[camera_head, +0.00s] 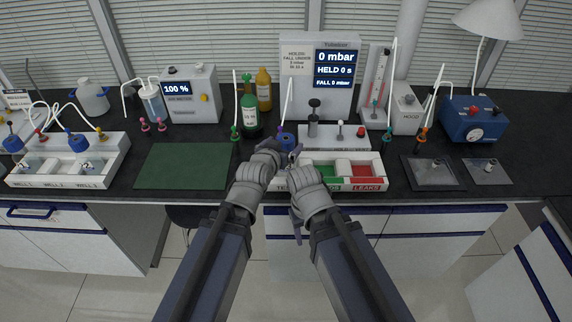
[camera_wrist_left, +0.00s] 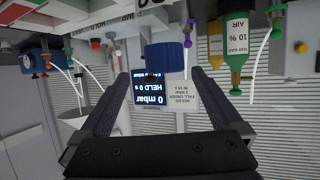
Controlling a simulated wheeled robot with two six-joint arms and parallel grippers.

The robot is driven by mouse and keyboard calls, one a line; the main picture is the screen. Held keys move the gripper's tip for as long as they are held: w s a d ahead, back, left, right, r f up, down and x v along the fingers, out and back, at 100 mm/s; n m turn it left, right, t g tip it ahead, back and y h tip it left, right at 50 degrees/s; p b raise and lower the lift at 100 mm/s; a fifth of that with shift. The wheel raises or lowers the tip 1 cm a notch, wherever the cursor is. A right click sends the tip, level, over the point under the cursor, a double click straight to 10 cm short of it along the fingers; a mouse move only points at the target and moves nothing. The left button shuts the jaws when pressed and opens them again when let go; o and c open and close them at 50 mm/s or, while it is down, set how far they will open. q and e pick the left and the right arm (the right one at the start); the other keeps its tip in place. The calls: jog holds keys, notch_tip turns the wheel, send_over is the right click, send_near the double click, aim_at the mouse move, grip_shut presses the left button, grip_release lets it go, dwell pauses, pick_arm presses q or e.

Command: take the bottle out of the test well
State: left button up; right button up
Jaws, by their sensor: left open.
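My left gripper (camera_head: 280,150) is open, close to the bottle, and holds nothing.
Behind stand a pressure display (camera_head: 335,70), a green gas bottle (camera_head: 249,112) and a white block with a black knob (camera_head: 335,138). White tubes rise near the bottle. A bare green mat (camera_head: 184,166) lies left.

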aim_at(286, 139)
pick_arm(q)
jog(key=b+x, duration=0.1)
jog(key=x, duration=0.1)
jog(key=shift+w+f, duration=0.2)
jog(key=shift+w, duration=0.05)
jog(key=shift+a+b+x, duration=0.15)
jog(key=shift+b+x, duration=0.35)
jog(key=shift+x, duration=0.85)
jog(key=shift+a+b+x, duration=0.1)
jog(key=shift+b+x, duration=0.4)
jog(key=shift+x, duration=0.9)
jog(key=shift+r, duration=0.15)
jog(key=shift+c, duration=0.6)
grip_shut()
